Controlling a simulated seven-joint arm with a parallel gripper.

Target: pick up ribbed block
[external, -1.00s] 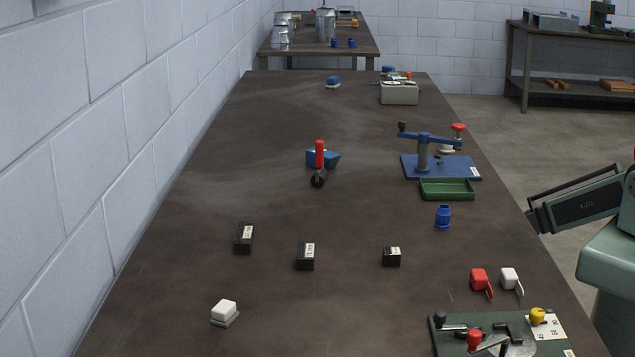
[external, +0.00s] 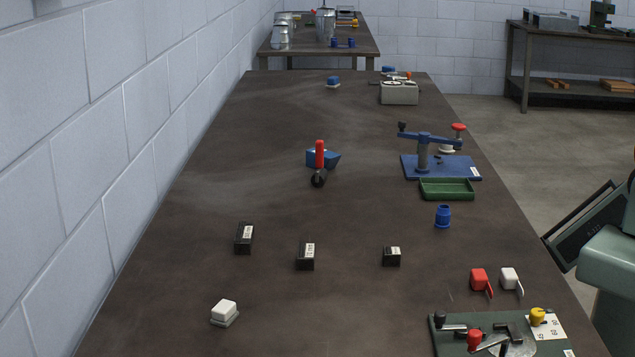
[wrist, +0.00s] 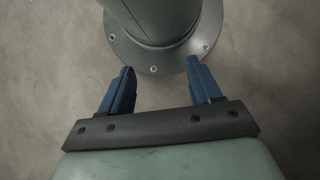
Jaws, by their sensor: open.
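Three black blocks with white labels stand apart on the table in the external view: a left one (external: 243,238), a middle one (external: 305,257) and a right one (external: 391,257). Ribs are too small to make out, so I cannot tell which block is the ribbed one. In the wrist view my gripper (wrist: 160,72) is open, with two blue fingers apart and nothing between them. It points at the floor beside my own round base, away from the blocks. The gripper itself does not show in the external view.
The long brown table (external: 200,285) carries a white block (external: 224,312), a red-handled tool (external: 319,160), a blue clamp fixture (external: 430,165), a green tray (external: 447,190), a blue cup (external: 443,216), red (external: 479,279) and white (external: 509,278) pieces, and a green fixture plate (external: 545,347). A wall runs along the left.

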